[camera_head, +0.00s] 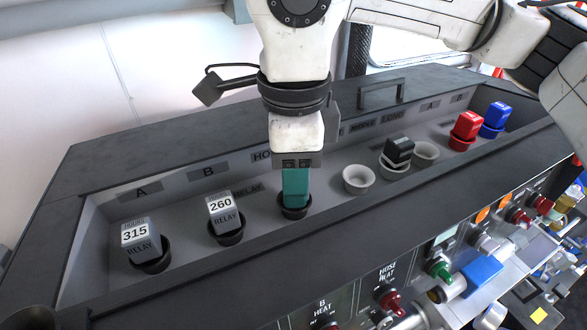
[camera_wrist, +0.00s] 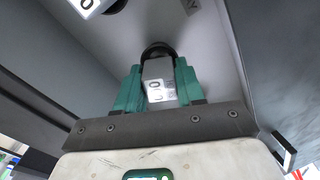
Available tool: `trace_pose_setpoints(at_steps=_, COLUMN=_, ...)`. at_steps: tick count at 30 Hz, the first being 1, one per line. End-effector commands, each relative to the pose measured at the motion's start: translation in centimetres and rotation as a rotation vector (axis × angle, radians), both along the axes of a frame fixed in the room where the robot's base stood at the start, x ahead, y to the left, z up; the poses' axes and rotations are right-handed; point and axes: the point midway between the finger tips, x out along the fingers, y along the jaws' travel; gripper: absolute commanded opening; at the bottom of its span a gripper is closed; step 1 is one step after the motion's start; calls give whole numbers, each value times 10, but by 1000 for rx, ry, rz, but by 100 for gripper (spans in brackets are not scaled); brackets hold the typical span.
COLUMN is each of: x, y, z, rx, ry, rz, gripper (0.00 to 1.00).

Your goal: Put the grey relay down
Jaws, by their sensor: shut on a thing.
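My gripper (camera_head: 295,190) points straight down with its teal fingers at the third dark socket (camera_head: 295,211) from the left. In the wrist view the fingers of my gripper (camera_wrist: 159,88) are shut on the sides of the grey relay (camera_wrist: 157,77), whose top has a white label with dark digits. Beyond it shows the dark socket (camera_wrist: 158,48). The relay's lower end is at the socket, but I cannot tell if it is fully seated. In the head view the fingers hide the relay.
Grey relays marked 315 (camera_head: 140,240) and 260 (camera_head: 222,212) stand in dark sockets to the left. To the right are an empty white socket (camera_head: 358,179), a black relay (camera_head: 398,151), another white socket (camera_head: 425,154), a red relay (camera_head: 467,125) and a blue relay (camera_head: 495,115).

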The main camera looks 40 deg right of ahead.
Motion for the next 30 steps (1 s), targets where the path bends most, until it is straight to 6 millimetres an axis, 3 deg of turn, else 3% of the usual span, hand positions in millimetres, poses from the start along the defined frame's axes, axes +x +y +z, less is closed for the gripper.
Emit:
trace_pose_setpoints(at_steps=11, x=0, y=0, z=-6, rx=0, ry=-2, rz=0, gripper=7)
trace_pose_setpoints(at_steps=12, x=0, y=0, z=-5, rx=-1, ry=-2, rz=0, gripper=40)
trace_pose_setpoints(at_steps=18, x=0, y=0, z=-4, rx=0, ry=-1, rz=0, gripper=59)
trace_pose_setpoints(at_steps=20, x=0, y=0, z=-4, rx=0, ry=-1, rz=0, gripper=64)
trace_pose_setpoints(at_steps=30, x=0, y=0, z=0, rx=-1, ry=-3, rz=-1, gripper=64)
